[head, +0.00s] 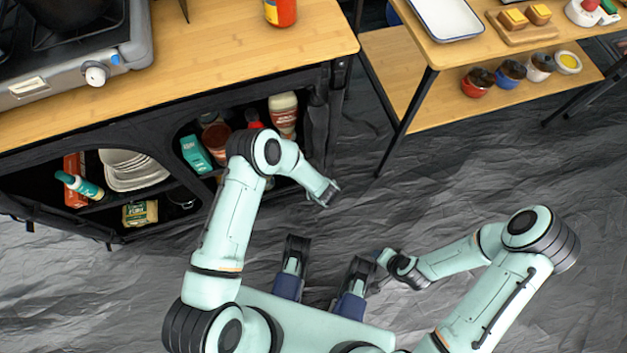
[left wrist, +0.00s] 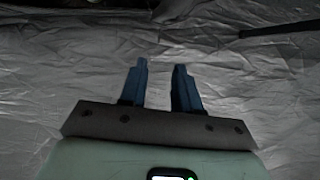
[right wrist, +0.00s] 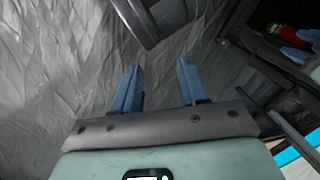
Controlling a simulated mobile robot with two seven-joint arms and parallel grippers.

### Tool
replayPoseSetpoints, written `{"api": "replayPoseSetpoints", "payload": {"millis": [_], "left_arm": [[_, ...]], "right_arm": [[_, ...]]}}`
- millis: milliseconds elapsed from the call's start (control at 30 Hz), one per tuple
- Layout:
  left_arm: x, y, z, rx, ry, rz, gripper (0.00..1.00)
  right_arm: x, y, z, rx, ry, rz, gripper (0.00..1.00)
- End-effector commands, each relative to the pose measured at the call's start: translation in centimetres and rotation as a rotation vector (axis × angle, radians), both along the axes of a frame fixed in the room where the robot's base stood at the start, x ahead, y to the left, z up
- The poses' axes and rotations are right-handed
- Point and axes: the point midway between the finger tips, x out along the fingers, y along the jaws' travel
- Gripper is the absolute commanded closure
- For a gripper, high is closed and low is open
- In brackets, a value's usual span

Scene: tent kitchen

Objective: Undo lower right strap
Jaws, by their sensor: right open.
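The black fabric cabinet under the wooden counter (head: 250,55) has arched openings in its front. I cannot make out the lower right strap; my left arm covers part of the cabinet's right front. My left gripper (head: 329,195) is in front of the cabinet's right end, above the grey floor. In the left wrist view its blue fingers (left wrist: 160,80) stand a little apart with nothing between them. My right gripper (head: 384,259) is farther from the cabinet, low over the floor. In the right wrist view its fingers (right wrist: 157,82) are apart and empty.
A gas stove (head: 100,70) stands on the counter. Plates (head: 135,170), jars and bottles sit inside the cabinet. At the back right is a wooden table (head: 460,55) with a white tray (head: 447,18) and pots on its lower shelf. Crumpled grey floor is clear between.

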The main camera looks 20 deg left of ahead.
Motion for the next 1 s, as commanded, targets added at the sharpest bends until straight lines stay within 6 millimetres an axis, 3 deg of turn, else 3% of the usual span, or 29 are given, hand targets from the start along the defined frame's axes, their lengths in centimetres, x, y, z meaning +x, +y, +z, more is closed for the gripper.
{"api": "replayPoseSetpoints", "payload": {"millis": [167, 367, 700, 1000], "left_arm": [[0.5, 0.2, -1.6, -0.005, -0.002, 0.021, 0.68], [1.9, 1.0, -5.5, -0.004, -0.001, 0.018, 0.68], [3.9, 2.0, -10.9, -0.003, -0.002, 0.016, 0.68], [4.6, 2.3, -12.3, -0.003, -0.003, 0.015, 0.68]], "right_arm": [[0.9, -0.5, -0.7, -0.012, -0.024, -0.010, 0.57], [3.2, -1.7, -2.4, -0.042, -0.083, -0.034, 0.57], [-1.8, -2.4, -6.9, -0.037, 0.087, -0.040, 0.57], [-3.6, -2.6, -8.0, -0.033, 0.147, -0.044, 0.57]]}}
